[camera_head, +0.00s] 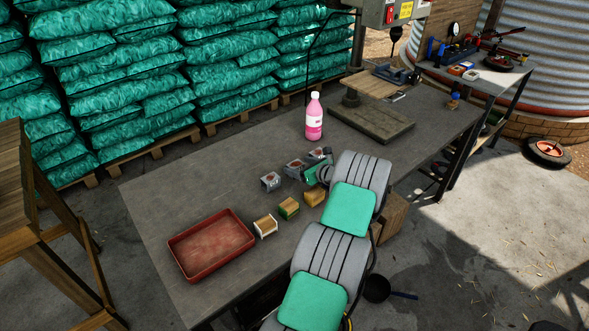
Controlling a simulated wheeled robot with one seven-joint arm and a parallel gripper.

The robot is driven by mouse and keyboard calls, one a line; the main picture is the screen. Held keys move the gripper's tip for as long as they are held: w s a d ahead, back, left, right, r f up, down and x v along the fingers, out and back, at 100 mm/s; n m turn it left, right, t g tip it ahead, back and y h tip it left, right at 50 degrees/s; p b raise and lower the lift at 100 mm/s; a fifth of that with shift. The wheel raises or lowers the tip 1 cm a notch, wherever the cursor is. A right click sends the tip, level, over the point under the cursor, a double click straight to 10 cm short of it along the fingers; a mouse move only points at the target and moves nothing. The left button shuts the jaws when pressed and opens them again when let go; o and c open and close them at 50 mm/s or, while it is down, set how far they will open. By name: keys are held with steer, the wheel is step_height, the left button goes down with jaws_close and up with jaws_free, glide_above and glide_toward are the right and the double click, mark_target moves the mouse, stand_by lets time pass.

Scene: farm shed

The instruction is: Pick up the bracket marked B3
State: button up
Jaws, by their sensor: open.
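Several small grey brackets with reddish marks stand in a slanting row on the grey table: a left bracket (270,181), a middle bracket (294,168) and a far bracket (319,154). The marks are too small to read, so I cannot tell which is B3. My gripper (313,174) is at the end of my grey and green arm, close to the right of the middle bracket and in front of the far one. It is open; its fingers are mostly hidden by my arm, and I cannot tell whether it touches a bracket.
In front of the brackets stand a white-faced wooden block (265,227), a green-and-yellow block (289,208) and a yellow block (314,197). A red tray (246,228) lies at the table's left end. A pink bottle (314,118) stands behind the brackets. The table's (165,191) left back is clear.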

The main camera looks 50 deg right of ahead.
steer(key=x, duration=0.2)
steer(key=shift+w+f, duration=0.15)
steer(key=shift+w, duration=0.2)
steer(key=shift+c, duration=0.3)
steer(key=c, duration=1.4)
steer(key=shift+c, duration=0.4)
